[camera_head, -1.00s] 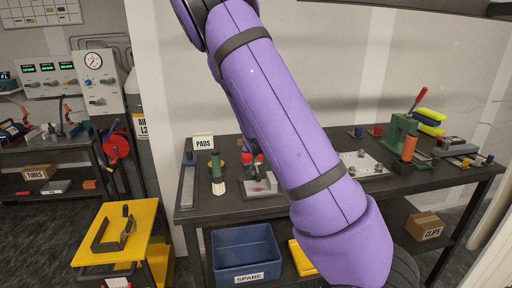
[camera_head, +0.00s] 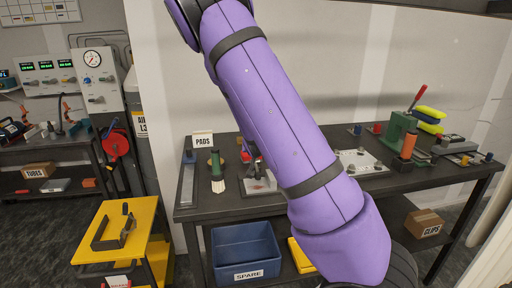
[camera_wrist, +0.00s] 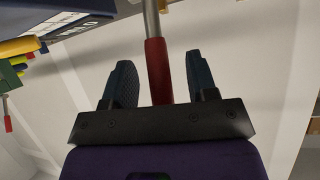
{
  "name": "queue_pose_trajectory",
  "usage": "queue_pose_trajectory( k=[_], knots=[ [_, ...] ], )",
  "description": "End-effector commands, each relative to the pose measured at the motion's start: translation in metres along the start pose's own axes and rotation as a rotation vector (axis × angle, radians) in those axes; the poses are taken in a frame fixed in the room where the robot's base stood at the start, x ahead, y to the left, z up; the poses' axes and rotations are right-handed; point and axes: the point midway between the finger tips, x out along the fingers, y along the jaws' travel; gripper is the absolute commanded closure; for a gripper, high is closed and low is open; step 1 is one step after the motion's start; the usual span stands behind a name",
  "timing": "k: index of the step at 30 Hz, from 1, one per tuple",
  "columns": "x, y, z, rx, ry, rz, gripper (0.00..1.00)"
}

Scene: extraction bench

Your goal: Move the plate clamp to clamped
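A red grip on a metal rod (camera_wrist: 155,68), which looks like the plate clamp's handle, stands between the two dark fingers of my gripper (camera_wrist: 160,84) in the wrist view. There is a gap on both sides of the grip, so my gripper is open around it. In the head view my gripper (camera_head: 254,163) is low over a small grey plate (camera_head: 262,186) at the middle of the bench, partly behind my purple arm. A bit of red (camera_head: 245,157) shows beside the fingers. The clamp's lower parts are too small and covered to make out.
The dark bench (camera_head: 210,206) holds a PADS box (camera_head: 202,140), a brush with a green handle (camera_head: 216,165) and a green press (camera_head: 402,130) with a red lever at right. A blue SPARE bin (camera_head: 245,250) is below. A yellow stand (camera_head: 90,245) is at left.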

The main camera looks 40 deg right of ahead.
Motion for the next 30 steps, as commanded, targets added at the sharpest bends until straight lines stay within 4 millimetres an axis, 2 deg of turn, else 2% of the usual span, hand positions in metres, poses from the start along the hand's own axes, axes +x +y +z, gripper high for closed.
queue_pose_trajectory(
  k=[5, 8, 21, 30],
  knots=[
    [-0.003, 0.000, 0.000, 0.000, 0.000, 0.000, 0.47],
    [-0.012, -0.001, -0.001, 0.000, 0.001, -0.002, 0.47],
    [-0.083, -0.002, 0.000, 0.002, 0.000, -0.005, 0.47],
    [-0.105, 0.000, 0.000, 0.001, 0.000, -0.001, 0.47]
  ],
)
